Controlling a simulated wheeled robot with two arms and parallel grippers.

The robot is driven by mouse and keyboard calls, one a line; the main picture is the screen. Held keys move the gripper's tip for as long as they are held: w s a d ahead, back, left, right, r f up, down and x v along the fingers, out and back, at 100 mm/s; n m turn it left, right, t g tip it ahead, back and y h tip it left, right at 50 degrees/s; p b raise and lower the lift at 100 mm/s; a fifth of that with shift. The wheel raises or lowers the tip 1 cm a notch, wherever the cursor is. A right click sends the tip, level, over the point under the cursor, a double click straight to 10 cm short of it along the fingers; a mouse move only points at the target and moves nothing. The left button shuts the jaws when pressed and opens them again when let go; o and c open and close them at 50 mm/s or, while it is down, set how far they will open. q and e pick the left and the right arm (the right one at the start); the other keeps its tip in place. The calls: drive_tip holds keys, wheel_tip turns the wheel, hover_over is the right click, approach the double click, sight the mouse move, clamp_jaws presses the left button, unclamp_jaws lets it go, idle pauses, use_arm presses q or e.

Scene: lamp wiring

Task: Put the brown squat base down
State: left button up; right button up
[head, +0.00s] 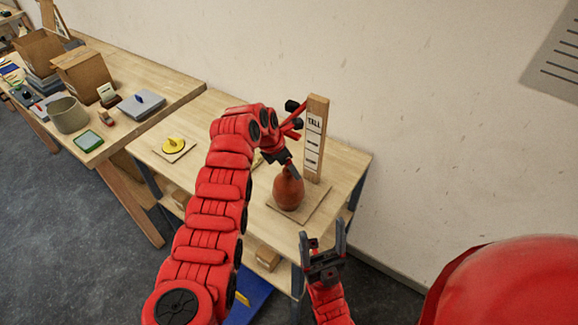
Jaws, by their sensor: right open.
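The brown squat base (288,191) is a rounded reddish-brown body with a narrower top. It appears upright over the square wooden board (313,212), at the foot of the upright gauge post (315,140); whether it touches the board is unclear. My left gripper (290,169) reaches down at the top of the base, with a dark finger against its neck. The other finger is hidden, so its grip is unclear. My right gripper (323,243) is open and empty, fingers pointing up, in front of the table's near edge.
The gauge post, marked "TALL", stands close behind the base. A yellow piece (173,144) sits on a small board at the table's left. The left table (150,78) holds boxes (82,72), a round pot (68,114) and a green pad (88,140). Bare tabletop (183,176) lies left of my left arm.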

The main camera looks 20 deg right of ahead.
use_arm(q)
drive_tip(key=v, duration=1.2)
drive_tip(key=shift+b, duration=0.4)
drive_tip(key=shift+a, duration=0.1)
